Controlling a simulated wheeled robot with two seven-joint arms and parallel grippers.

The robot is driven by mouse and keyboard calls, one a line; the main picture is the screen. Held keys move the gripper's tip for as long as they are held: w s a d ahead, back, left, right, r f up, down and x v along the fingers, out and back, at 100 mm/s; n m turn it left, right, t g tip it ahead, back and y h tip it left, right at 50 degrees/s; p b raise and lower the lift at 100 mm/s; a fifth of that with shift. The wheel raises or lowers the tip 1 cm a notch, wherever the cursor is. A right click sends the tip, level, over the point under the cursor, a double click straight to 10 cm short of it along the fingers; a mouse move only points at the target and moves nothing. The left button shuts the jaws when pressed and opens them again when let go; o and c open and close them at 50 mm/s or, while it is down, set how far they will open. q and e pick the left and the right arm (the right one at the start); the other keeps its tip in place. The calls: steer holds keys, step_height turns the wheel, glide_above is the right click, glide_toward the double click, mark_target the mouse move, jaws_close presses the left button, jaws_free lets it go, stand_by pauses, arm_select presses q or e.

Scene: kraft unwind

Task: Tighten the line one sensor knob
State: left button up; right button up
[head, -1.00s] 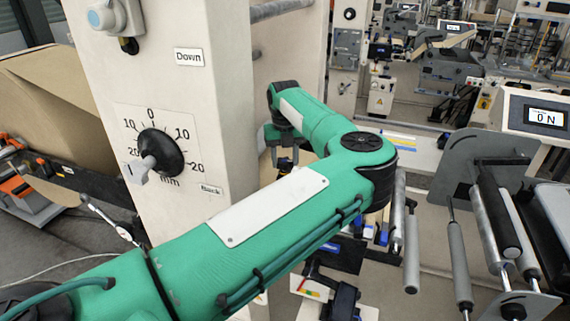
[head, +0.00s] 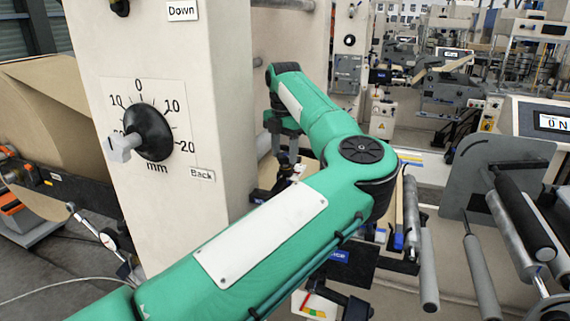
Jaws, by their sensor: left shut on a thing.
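My left arm reaches in from the lower left, bends at its elbow and comes back toward the right side of the pale column. My left gripper (head: 284,172) hangs below the forearm's end, just right of the column's edge. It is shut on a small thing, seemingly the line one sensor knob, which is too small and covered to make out. A black dial (head: 149,132) with a pale grip and a millimetre scale sits on the column's front, well left of the gripper. My right gripper is not in view.
The column (head: 222,110) stands close beside my left arm. A brown paper roll (head: 45,120) is at the left. Metal rollers (head: 478,270) and a display (head: 551,122) reading 0 N are at the right. Several machines fill the background.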

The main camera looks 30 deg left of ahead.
arm_select(q)
steer(key=m+b, duration=0.3)
steer(key=shift+a+m, duration=0.15)
steer(key=shift+m, duration=0.25)
steer(key=m+b, duration=0.3)
steer(key=m, duration=0.1)
steer(key=shift+w+a+r+b, duration=0.1)
steer(key=shift+r+b, duration=0.05)
steer(key=shift+b, duration=0.2)
steer(key=shift+m, duration=0.3)
steer(key=shift+r+m+b, duration=0.15)
steer(key=shift+m+b, duration=0.6)
steer(key=shift+m, duration=0.15)
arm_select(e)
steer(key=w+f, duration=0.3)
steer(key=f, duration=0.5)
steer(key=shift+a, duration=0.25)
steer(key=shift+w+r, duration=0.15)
